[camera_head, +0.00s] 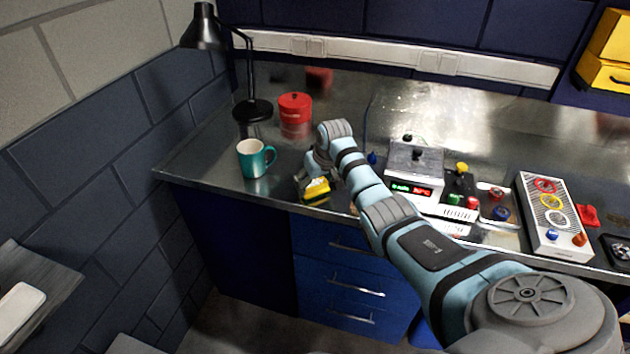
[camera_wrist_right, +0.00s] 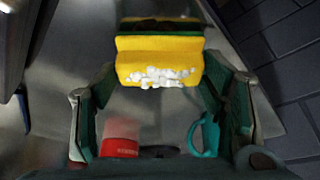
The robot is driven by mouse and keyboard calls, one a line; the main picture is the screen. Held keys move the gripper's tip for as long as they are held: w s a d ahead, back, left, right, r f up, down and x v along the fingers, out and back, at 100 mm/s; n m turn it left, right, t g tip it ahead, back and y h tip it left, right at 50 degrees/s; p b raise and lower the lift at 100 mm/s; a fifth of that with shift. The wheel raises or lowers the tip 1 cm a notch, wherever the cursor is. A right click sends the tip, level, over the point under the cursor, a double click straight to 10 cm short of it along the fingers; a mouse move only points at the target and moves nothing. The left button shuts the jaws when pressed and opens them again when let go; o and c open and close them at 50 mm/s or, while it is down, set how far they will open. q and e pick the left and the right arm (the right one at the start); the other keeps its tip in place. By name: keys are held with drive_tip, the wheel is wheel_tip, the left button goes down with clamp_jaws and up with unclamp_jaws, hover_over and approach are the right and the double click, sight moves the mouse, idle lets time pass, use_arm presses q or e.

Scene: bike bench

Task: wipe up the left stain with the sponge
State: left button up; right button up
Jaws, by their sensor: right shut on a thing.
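My right gripper (camera_head: 317,176) is low over the front left part of the metal worktop (camera_head: 215,170), shut on the sponge (camera_head: 316,191). The sponge is a yellow block with a dark green layer. In the right wrist view the sponge (camera_wrist_right: 160,68) sits between the two fingers of my right gripper (camera_wrist_right: 158,84), with white foam-like bits on its face. I cannot tell whether it touches the worktop. I cannot make out the left stain; the sponge, gripper or arm may hide it. My left gripper is not in view.
A teal mug (camera_head: 253,159) stands left of the gripper. A red tin (camera_head: 295,108) and a black desk lamp (camera_head: 252,110) stand behind. A soldering station (camera_head: 414,168) and a button box (camera_head: 548,212) are to the right. The worktop's front edge is close to the sponge.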

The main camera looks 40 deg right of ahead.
drive_tip(key=shift+f, duration=0.25)
drive_tip(key=shift+w, duration=0.1)
drive_tip(key=shift+w+a+b, duration=0.45)
drive_tip(key=shift+w+b, duration=0.05)
drive_tip(key=shift+s, duration=0.1)
drive_tip(key=p, duration=0.1)
drive_tip(key=s+d+p, duration=0.1)
drive_tip(key=shift+s+r+p, duration=0.2)
drive_tip(key=shift+r+p, duration=0.05)
drive_tip(key=shift+p, duration=0.1)
drive_tip(key=shift+s+d+p, duration=0.25)
drive_tip(key=shift+p, duration=0.1)
drive_tip(key=shift+s+d+f, duration=0.15)
drive_tip(key=shift+d+f, duration=0.05)
